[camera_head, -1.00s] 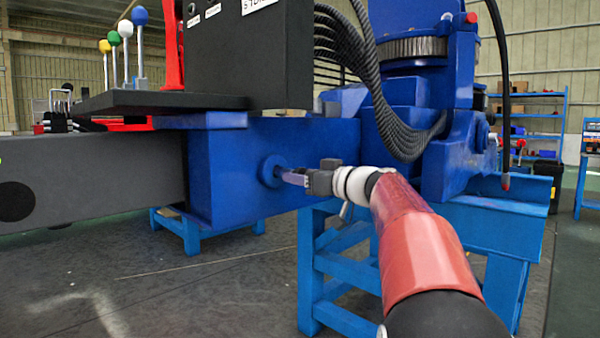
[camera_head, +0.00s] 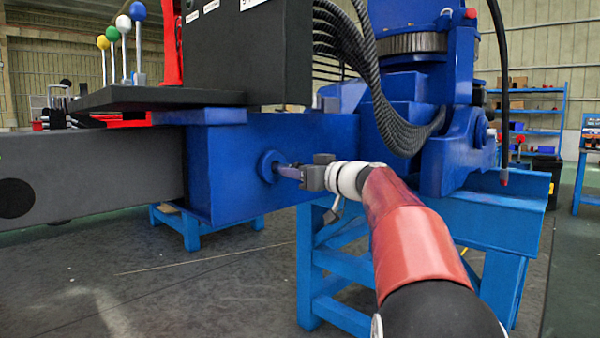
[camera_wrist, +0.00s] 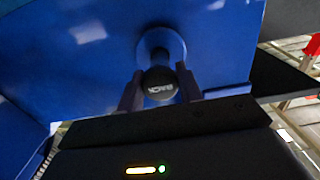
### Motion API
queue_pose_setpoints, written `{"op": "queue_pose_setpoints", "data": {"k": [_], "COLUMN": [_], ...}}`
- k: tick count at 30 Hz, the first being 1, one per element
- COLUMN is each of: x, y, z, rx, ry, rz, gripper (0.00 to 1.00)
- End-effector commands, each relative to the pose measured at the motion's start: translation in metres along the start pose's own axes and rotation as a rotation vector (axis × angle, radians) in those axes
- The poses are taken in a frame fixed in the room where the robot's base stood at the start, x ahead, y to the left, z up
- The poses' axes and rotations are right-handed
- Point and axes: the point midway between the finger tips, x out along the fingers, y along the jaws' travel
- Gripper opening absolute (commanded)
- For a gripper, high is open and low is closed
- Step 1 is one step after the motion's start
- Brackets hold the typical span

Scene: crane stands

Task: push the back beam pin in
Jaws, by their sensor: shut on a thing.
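The back beam pin (camera_wrist: 160,83) shows in the wrist view as a round black end marked "BACK", with my two dark fingers on either side of it. Behind it is a round blue collar (camera_wrist: 161,44) on the blue beam housing. My gripper (camera_wrist: 160,92) is shut on the pin. In the head view, my gripper (camera_head: 287,172) reaches from the right to the blue collar (camera_head: 269,167) on the side of the blue housing (camera_head: 228,178). The pin's shaft is hidden, so its depth cannot be told.
A grey beam (camera_head: 90,174) runs left out of the housing. A black control box (camera_head: 250,55) and coloured levers (camera_head: 138,40) stand above. Black hoses (camera_head: 385,110) hang above my arm. A blue support stand (camera_head: 330,270) is below it. The floor at front left is clear.

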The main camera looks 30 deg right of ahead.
Motion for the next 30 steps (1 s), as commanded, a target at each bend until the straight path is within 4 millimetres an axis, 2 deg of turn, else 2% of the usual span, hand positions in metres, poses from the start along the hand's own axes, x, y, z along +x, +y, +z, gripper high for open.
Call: {"op": "queue_pose_setpoints", "data": {"k": [3,6,16,17,21,30], "x": [0.024,0.037,0.043,0.043,0.043,0.040], "y": [0.000,0.000,0.000,-0.001,-0.001,0.000], "z": [0.000,0.000,-0.002,-0.002,-0.002,-0.001], "rx": [-0.001,0.000,0.000,0.000,0.000,-0.001], "ry": [0.001,0.003,0.004,0.005,0.004,0.003], "rz": [-0.003,-0.001,0.002,0.002,0.002,0.002], "gripper": [0.00,0.00,0.00,0.37,0.55,0.55]}}
